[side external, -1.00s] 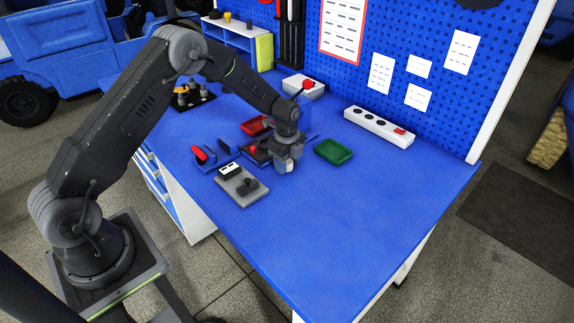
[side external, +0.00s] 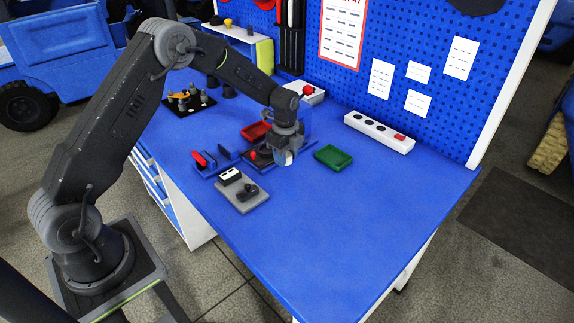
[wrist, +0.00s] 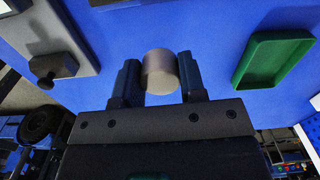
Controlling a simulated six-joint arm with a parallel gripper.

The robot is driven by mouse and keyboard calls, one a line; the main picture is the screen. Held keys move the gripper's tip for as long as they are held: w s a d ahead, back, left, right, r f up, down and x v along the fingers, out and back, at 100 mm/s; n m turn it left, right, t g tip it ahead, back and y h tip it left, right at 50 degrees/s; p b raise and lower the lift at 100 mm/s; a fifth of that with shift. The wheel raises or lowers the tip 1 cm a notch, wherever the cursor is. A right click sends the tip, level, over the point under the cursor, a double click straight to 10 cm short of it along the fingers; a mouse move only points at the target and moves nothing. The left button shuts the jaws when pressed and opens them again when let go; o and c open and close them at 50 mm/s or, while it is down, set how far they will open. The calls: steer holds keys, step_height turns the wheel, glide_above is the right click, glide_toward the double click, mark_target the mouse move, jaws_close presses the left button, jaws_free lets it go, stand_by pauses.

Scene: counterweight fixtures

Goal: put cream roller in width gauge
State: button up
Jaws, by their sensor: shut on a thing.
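My gripper (side external: 285,155) is over the bench between the dark fixture and the green tray. In the wrist view my gripper (wrist: 161,84) has its two blue fingers on either side of the cream roller (wrist: 160,66) and is shut on it. The roller's pale end (side external: 289,159) shows below the fingers in the side view, and blue bench shows around it in the wrist view. No fixture is clearly recognisable as the width gauge. A blue fixture with a red part (side external: 203,160) and a grey plate (side external: 246,202) with black parts stand to the left.
A green tray (side external: 333,157) lies right of my gripper and a red tray (side external: 255,131) behind it. A dark fixture with a red knob (side external: 253,155) is close on the left. A white power strip (side external: 379,131) lies along the pegboard. The front right bench is clear.

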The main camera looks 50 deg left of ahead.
steer(key=s+a+r, duration=0.6)
steer(key=a, duration=0.2)
steer(key=s+d+f+n, duration=0.1)
steer(key=s+d+n, duration=0.1)
steer(key=n, duration=0.3)
steer(key=s+d+f+n, duration=0.1)
steer(key=s+d+n, duration=0.1)
steer(key=d+n, duration=0.3)
steer(key=s+d+f+n, duration=0.1)
steer(key=d+n, duration=0.2)
steer(key=n, duration=0.1)
steer(key=shift+s+d+n, duration=0.3)
steer(key=shift+s+n, duration=0.1)
steer(key=shift+s+d+f+n, duration=0.1)
steer(key=shift+s+d+n, duration=0.2)
steer(key=shift+n, duration=0.3)
steer(key=shift+s+d+f+n, duration=0.1)
steer(key=shift+s+d+n, duration=0.1)
steer(key=shift+d+n, duration=0.3)
steer(key=s+a+r+n, duration=0.2)
steer(key=s+a+r, duration=0.25)
steer(key=a, duration=0.35)
steer(key=s+a+r+n, duration=0.25)
steer(key=s+a, duration=0.25)
steer(key=a, duration=0.3)
glide_above(237, 186)
steer(key=shift+m, duration=0.25)
step_height(237, 186, down, 6)
steer(key=shift+d+f, duration=0.1)
steer(key=shift+f, duration=2.2)
